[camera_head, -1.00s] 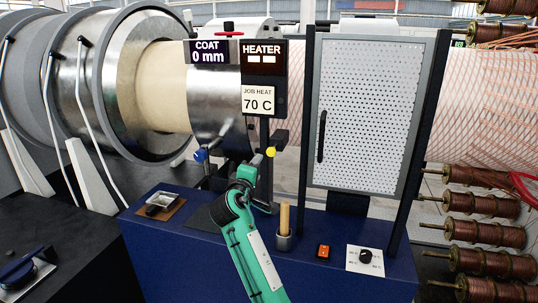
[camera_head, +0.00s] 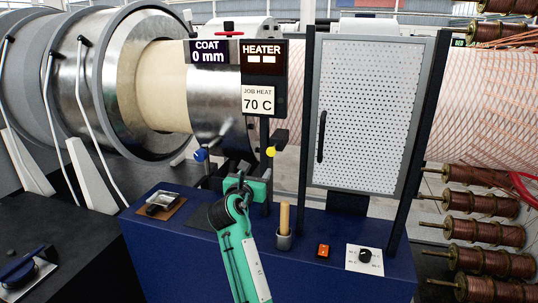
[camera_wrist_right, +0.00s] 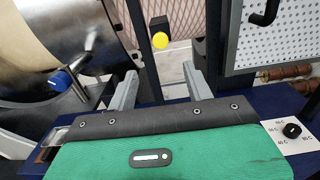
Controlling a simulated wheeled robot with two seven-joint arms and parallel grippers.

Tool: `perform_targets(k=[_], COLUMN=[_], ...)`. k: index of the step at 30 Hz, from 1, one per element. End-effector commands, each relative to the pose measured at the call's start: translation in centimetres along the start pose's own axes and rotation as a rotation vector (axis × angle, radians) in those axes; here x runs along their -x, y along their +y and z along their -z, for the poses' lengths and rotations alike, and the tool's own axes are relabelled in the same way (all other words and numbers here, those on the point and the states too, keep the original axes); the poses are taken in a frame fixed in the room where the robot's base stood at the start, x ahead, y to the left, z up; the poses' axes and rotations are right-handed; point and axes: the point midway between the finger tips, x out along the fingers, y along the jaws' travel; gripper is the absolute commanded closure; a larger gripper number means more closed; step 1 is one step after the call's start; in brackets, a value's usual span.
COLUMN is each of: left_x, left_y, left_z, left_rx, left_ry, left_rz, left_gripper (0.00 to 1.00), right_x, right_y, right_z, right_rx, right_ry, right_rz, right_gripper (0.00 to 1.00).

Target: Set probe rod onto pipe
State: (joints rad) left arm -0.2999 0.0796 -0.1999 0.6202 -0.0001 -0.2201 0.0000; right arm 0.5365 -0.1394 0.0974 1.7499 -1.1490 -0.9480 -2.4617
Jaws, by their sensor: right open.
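The pipe (camera_head: 150,92) is a large pale cylinder with a bright steel section to its right, at upper left in the head view. I take the yellow round tip (camera_head: 270,152) in front of the steel section to be the end of the probe rod; its shaft is not clear. In the right wrist view the yellow tip (camera_wrist_right: 160,40) sits beyond my fingers, below a black block. My right gripper (camera_head: 247,180) is open above the blue bench, its fingers (camera_wrist_right: 160,80) apart with nothing between them. My left gripper is not in view.
A blue knob (camera_head: 200,155) stands left of the gripper. A wooden handle (camera_head: 284,218) in a holder, an orange switch (camera_head: 323,251) and a dial (camera_head: 365,256) are on the bench. A perforated panel (camera_head: 364,115) and copper spools (camera_head: 484,204) stand to the right.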

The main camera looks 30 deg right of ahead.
Motion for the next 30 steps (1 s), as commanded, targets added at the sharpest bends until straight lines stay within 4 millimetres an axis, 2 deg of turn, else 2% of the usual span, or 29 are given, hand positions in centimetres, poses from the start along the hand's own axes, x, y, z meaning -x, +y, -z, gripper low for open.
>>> perform_targets(k=[4, 8, 15, 21, 25, 30], left_x=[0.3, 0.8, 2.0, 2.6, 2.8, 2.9], left_y=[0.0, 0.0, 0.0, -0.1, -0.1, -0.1], left_z=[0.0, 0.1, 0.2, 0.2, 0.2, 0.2], left_rx=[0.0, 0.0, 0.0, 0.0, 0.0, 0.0], left_ry=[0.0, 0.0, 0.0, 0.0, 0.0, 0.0], left_rz=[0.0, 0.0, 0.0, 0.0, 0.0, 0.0], left_gripper=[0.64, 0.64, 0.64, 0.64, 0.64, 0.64], right_x=[-0.8, -2.8, -8.0, -11.5, -12.9, -13.7], right_y=[0.0, -0.1, 0.0, 0.0, 0.0, 0.0], right_z=[-0.1, -0.2, -0.3, -0.1, -0.1, 0.0], right_rx=[0.023, 0.023, 0.021, 0.02, 0.02, 0.019], right_ry=[-0.001, 0.0, 0.0, 0.002, -0.001, 0.0], right_rz=[0.001, 0.002, 0.002, 0.001, 0.001, 0.0], right_gripper=[0.48, 0.48, 0.48, 0.48, 0.48, 0.48])
